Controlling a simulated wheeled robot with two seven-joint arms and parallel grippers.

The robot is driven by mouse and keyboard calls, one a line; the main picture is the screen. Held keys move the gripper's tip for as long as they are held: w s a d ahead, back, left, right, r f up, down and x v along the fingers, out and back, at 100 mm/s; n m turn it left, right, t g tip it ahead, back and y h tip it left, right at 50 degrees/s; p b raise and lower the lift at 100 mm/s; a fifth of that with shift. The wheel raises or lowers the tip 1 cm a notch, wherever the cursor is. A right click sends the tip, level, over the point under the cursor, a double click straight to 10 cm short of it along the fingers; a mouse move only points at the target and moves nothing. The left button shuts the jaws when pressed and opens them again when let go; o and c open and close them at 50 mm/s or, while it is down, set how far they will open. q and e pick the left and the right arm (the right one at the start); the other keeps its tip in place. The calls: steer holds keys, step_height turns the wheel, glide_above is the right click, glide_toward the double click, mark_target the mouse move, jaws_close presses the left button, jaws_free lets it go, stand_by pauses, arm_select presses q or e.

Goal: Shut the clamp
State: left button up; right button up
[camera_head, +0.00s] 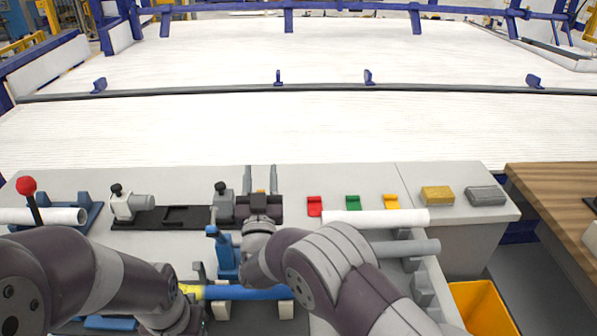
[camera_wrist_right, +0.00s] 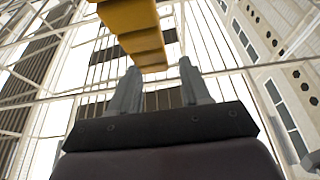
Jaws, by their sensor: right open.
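A clamp with a red-knobbed black lever (camera_head: 27,188) stands at the far left, with the lever upright and tilted slightly. A white pipe (camera_head: 50,215) lies in its blue body (camera_head: 92,212). My right gripper (camera_head: 260,170) is open at the back middle of the bench, far to the right of this lever. A stepped yellow-orange piece (camera_wrist_right: 145,32) shows by its fingers (camera_wrist_right: 158,85) in the right wrist view; I cannot tell whether they touch. My left arm reaches in at lower left; its fingers are not clear, near the yellow end of a blue pipe (camera_head: 245,292).
A black fixture (camera_head: 175,216) with grey end blocks lies behind my arms. Red (camera_head: 315,206), green (camera_head: 353,203) and yellow (camera_head: 391,202) pieces stand to the right, behind a white pipe (camera_head: 375,218). A blue upright device (camera_head: 222,250) stands close to my right arm. A yellow bin (camera_head: 483,305) is at lower right.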

arm_select(q)
steer(key=shift+f, duration=0.2)
arm_select(e)
steer(key=s+d+r, duration=0.5)
steer(key=d+r, duration=0.1)
steer(key=d, duration=0.4)
steer(key=shift+d+r, duration=0.2)
arm_select(q)
steer(key=shift+o, duration=0.3)
